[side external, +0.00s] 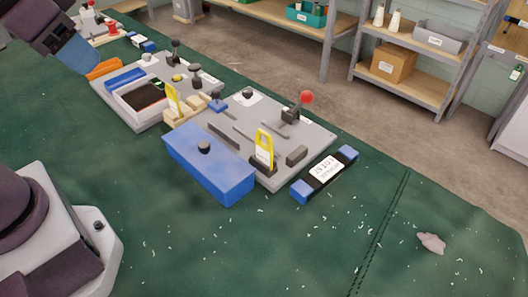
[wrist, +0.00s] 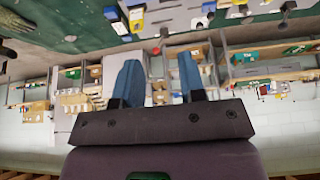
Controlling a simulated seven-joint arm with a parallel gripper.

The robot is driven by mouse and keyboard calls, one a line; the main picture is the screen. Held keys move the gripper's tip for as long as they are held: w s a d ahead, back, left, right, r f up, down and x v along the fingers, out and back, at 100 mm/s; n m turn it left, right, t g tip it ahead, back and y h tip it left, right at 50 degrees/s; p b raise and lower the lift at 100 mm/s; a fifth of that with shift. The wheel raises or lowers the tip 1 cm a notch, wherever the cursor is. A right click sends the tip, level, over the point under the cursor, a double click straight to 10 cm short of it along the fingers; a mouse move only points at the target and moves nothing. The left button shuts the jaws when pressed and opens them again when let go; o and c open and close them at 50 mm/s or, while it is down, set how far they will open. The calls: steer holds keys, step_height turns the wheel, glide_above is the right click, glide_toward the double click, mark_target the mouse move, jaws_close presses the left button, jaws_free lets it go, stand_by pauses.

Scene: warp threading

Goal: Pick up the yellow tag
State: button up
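Two yellow tags show in the side external view. One yellow tag (side external: 264,148) stands upright in a dark holder near the front of the grey board. The other yellow tag (side external: 173,98) stands farther back, near tan blocks. A yellow piece (wrist: 137,20) shows at the top of the wrist view; I cannot tell whether it is one of these tags. My gripper (wrist: 159,75) has its two blue fingers apart with nothing between them. In the side external view, part of my arm shows at the upper left, away from both tags.
A lidded blue box (side external: 208,165) lies close left of the nearer tag. A red-knobbed lever (side external: 306,97) stands behind it. A blue-ended labelled block (side external: 325,173) lies to the right. The green cloth (side external: 270,250) in front is mostly clear, with a grey scrap (side external: 431,243).

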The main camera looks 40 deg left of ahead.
steer(key=w+d+f+g, duration=0.4)
steer(key=w+f, duration=0.1)
steer(key=w, duration=0.4)
steer(key=n+g+y, duration=0.1)
steer(key=n, duration=1.7)
glide_toward(264, 132)
steer(key=shift+d+f, duration=0.1)
steer(key=shift+d, duration=0.05)
steer(key=f, duration=0.4)
steer(key=a+f, duration=0.1)
steer(key=f, duration=0.7)
steer(key=shift+w+a, duration=0.15)
steer(key=shift+a, duration=0.1)
jaws_close()
